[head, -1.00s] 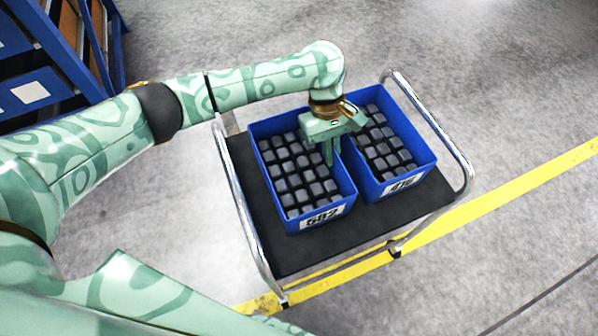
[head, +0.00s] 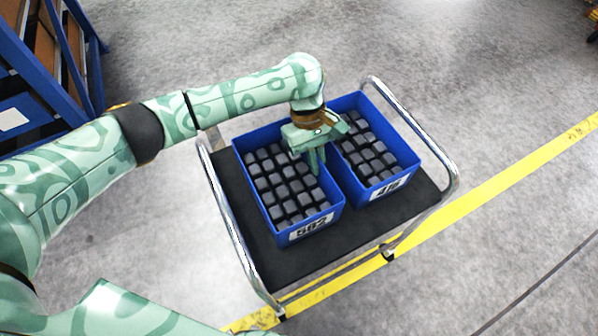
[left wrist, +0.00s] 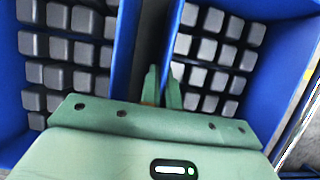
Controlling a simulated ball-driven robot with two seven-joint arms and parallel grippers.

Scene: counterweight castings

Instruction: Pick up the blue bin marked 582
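The blue bin marked 582 (head: 310,229) stands on the left half of a cart, filled with rows of grey castings. My left gripper (head: 316,167) comes down over its right wall, beside the neighbouring bin. In the left wrist view its fingers (left wrist: 163,86) are close together, one on each side of a thin blue wall, and look shut on it. The bin marked 582 appears to be the one on the right there (left wrist: 290,72). It looks level, and I see no clear gap beneath it. My right gripper is not in view.
A second blue bin of castings (head: 392,185) stands close on the right. The black cart deck (head: 270,265) has chrome rails (head: 424,135) at both ends. A blue shelf rack (head: 25,70) is at the upper left. Open concrete floor surrounds the cart, with a yellow line.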

